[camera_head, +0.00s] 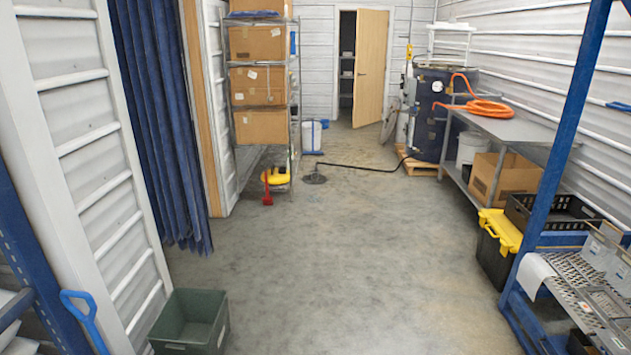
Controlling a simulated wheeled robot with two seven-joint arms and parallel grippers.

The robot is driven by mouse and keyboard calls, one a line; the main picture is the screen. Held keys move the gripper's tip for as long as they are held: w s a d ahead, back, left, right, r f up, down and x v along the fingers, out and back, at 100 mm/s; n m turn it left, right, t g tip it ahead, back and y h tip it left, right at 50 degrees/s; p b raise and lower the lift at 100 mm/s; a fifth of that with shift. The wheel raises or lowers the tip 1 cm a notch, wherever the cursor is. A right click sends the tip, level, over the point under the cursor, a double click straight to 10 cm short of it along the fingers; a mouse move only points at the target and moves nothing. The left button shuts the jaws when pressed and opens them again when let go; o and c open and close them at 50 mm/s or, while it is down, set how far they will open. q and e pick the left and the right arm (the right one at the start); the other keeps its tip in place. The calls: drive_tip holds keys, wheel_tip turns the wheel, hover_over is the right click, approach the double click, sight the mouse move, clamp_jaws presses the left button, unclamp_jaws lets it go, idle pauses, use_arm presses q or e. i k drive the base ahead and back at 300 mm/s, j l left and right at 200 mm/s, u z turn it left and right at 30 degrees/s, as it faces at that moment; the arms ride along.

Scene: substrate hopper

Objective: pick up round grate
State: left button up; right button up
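A small dark round shape that looks like the round grate (315,178) lies flat on the concrete floor in the far middle of the room. It is too small to show its slots or whether it sits in a drain opening. A black hose (362,167) runs along the floor from the dark blue tank and ends at or over it; I cannot tell whether they touch. Neither of my grippers shows in the head view.
The floor (330,265) between me and the grate is clear. A green bin (190,320) stands at lower left. Shelves with cardboard boxes (258,85) and a red-handled yellow item (276,177) stand left of the grate. A blue-framed rack (560,140) and yellow-lidded box (500,232) line the right.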

sight(308, 179)
drive_tip(key=i, duration=3.3)
drive_tip(key=i+j, duration=0.1)
drive_tip(key=i, duration=3.2)
drive_tip(key=i+l+z, duration=0.1)
drive_tip(key=i+z, duration=0.2)
drive_tip(key=i, duration=0.55)
drive_tip(key=i+j+z, duration=0.1)
drive_tip(key=i+z, duration=0.25)
drive_tip(key=i, duration=0.55)
drive_tip(key=i+l+u, duration=0.15)
drive_tip(key=i, duration=0.4)
drive_tip(key=i+l+u, duration=0.15)
drive_tip(key=i, duration=0.4)
drive_tip(key=i+l+u, duration=0.2)
drive_tip(key=i, duration=0.3)
drive_tip(key=i+u, duration=0.25)
drive_tip(key=u, duration=0.2)
drive_tip(key=i+l+u, duration=0.2)
drive_tip(key=u, duration=0.3)
drive_tip(key=i+l+u, duration=0.2)
drive_tip(key=u, duration=0.25)
drive_tip(key=i+l+u, duration=0.1)
drive_tip(key=l+u, duration=0.35)
drive_tip(key=j, duration=0.1)
